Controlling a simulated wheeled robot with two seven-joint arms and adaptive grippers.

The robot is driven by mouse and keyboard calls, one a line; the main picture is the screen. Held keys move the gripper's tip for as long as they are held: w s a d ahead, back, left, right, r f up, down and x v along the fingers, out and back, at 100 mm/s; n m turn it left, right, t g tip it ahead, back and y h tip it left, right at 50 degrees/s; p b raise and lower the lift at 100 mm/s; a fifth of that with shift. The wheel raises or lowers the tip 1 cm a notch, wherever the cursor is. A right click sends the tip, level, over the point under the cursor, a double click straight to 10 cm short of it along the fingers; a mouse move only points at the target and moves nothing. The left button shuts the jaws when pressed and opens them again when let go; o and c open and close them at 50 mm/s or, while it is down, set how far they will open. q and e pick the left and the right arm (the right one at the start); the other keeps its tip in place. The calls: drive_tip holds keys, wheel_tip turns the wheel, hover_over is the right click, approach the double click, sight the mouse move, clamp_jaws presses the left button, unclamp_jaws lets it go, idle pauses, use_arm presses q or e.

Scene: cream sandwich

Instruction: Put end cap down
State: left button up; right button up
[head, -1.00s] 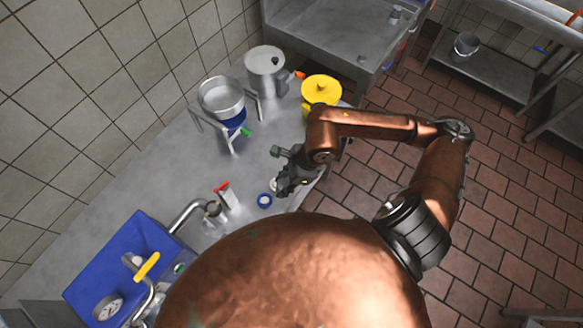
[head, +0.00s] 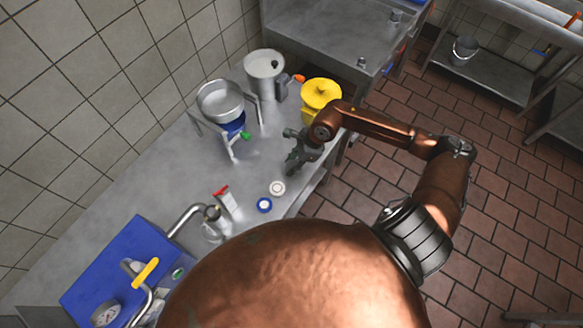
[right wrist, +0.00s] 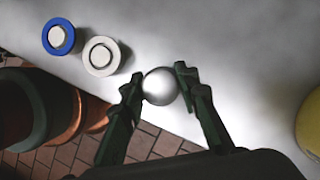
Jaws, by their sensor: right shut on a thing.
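My right gripper (head: 291,168) is over the metal counter (head: 150,190) near its right edge. In the right wrist view its fingers (right wrist: 158,88) are shut on a smooth, round, silvery piece (right wrist: 160,86), which could be the end cap. I cannot tell if this piece touches the counter. A white ringed disc (head: 277,188) lies on the counter beside the gripper. A blue-rimmed disc with a white centre (head: 264,205) lies next to it. In the right wrist view the white disc (right wrist: 101,70) and the blue-rimmed disc (right wrist: 47,38) are left of the fingers. My left gripper is not in view.
A metal pan on a stand (head: 220,98) and a steel pot (head: 264,70) are at the back. Some counter left of the gripper is clear.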

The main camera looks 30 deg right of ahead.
drive_tip(key=shift+f, duration=1.15)
drive_tip(key=o, duration=1.3)
drive_tip(key=shift+f, duration=0.1)
drive_tip(key=v, duration=1.2)
drive_tip(key=shift+a+p, duration=0.1)
drive_tip(key=shift+p, duration=0.3)
